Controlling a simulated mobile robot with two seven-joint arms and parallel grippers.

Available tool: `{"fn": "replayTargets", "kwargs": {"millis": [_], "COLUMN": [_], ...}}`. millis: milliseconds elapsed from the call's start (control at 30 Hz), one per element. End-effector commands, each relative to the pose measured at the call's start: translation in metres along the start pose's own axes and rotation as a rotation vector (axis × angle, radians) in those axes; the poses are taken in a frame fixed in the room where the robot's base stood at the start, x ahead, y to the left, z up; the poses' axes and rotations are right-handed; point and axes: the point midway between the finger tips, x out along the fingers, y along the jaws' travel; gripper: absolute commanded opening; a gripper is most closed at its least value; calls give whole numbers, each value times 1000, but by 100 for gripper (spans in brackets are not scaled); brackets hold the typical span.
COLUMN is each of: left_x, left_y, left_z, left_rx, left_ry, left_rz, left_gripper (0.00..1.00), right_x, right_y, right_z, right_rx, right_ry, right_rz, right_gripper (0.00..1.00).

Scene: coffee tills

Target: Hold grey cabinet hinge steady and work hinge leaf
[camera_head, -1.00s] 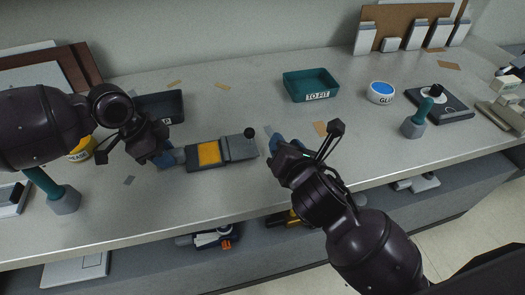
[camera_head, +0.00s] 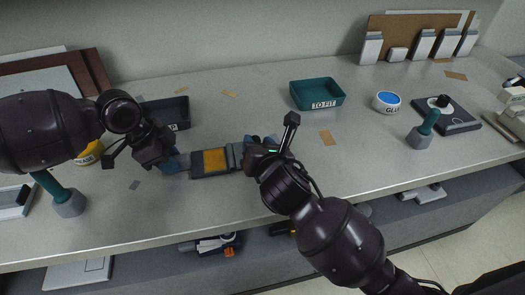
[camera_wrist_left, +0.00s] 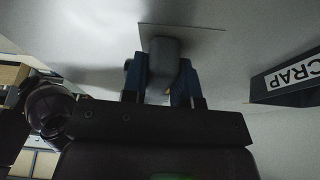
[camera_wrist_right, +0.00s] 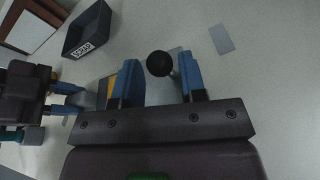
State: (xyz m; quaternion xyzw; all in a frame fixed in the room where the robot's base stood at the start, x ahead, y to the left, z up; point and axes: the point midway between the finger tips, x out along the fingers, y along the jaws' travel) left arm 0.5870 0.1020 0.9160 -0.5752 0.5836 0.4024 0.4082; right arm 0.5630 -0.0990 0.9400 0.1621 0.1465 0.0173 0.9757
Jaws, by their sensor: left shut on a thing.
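The grey cabinet hinge (camera_head: 197,164) lies on the counter, with an orange patch on top. My left gripper (camera_head: 178,160) is shut on its left end; the left wrist view shows a grey rounded part (camera_wrist_left: 163,62) between the blue fingers. The grey hinge leaf (camera_head: 236,155) is at the right end, mostly hidden by my right gripper (camera_head: 261,143). In the right wrist view the leaf's black ball knob (camera_wrist_right: 160,63) shows between the parted blue fingers, with gaps on both sides. My right gripper is open there.
A dark scrap tray (camera_head: 168,112) stands behind my left gripper. A teal "TO FIT" tray (camera_head: 317,94) is behind and right of the hinge. A glue tub (camera_head: 386,102) and a teal-handled tool (camera_head: 424,130) stand farther right. The counter front is mostly clear.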

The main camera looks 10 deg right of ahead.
Motion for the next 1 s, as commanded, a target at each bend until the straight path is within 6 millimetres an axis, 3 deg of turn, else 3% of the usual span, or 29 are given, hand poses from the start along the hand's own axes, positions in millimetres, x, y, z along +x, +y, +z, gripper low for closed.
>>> {"fn": "replayTargets", "kwargs": {"millis": [100, 233, 1000], "left_x": [0, 0, 0], "left_y": [0, 0, 0], "left_z": [0, 0, 0], "left_rx": [0, 0, -1], "left_ry": [0, 0, 1], "left_rz": [0, 0, -1], "left_gripper": [0, 0, 0], "right_x": [11, 10, 6], "right_y": [0, 0, 21], "right_z": [0, 0, 10], "right_rx": [2, 1, 2], "right_ry": [0, 0, 0], "right_rz": [1, 1, 5], "right_gripper": [35, 16, 16]}}
